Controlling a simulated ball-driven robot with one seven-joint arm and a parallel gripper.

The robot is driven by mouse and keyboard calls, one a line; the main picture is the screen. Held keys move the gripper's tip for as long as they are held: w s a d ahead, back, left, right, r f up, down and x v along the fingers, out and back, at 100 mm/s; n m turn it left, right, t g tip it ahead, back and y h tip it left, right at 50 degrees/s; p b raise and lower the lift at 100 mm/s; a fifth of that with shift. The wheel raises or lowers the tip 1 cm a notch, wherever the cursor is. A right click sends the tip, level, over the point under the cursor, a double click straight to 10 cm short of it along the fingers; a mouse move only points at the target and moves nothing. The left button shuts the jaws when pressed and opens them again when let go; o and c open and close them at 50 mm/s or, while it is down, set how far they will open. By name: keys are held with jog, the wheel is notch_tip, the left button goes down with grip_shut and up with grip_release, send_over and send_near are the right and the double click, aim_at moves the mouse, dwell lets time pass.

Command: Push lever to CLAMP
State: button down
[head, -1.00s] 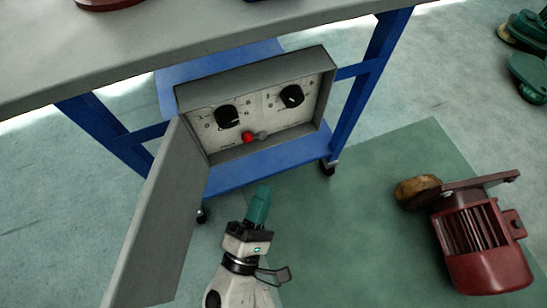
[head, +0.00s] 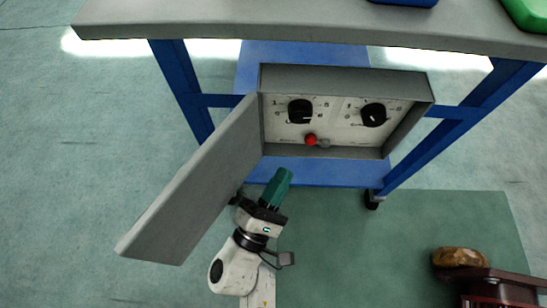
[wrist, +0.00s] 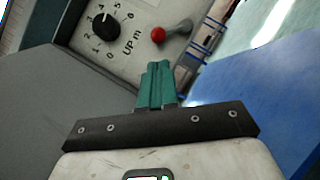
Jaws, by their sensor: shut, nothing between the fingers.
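The lever has a red ball knob (head: 310,140) and sits low in the middle of the control box panel, with a grey round part beside it to the right. In the wrist view the green fingers (wrist: 157,70) point towards the knob with a gap between. The label at the lever is too small to read.
The box door (head: 195,185) hangs open to the left, close to my gripper. Two black dials (head: 300,111) (head: 373,115) sit above the lever. The box rim (head: 345,78) surrounds the panel. A blue-legged bench (head: 300,32) stands over it.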

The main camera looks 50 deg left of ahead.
aim_at(306, 135)
jog(key=x, duration=0.6)
jog(key=shift+f, duration=0.1)
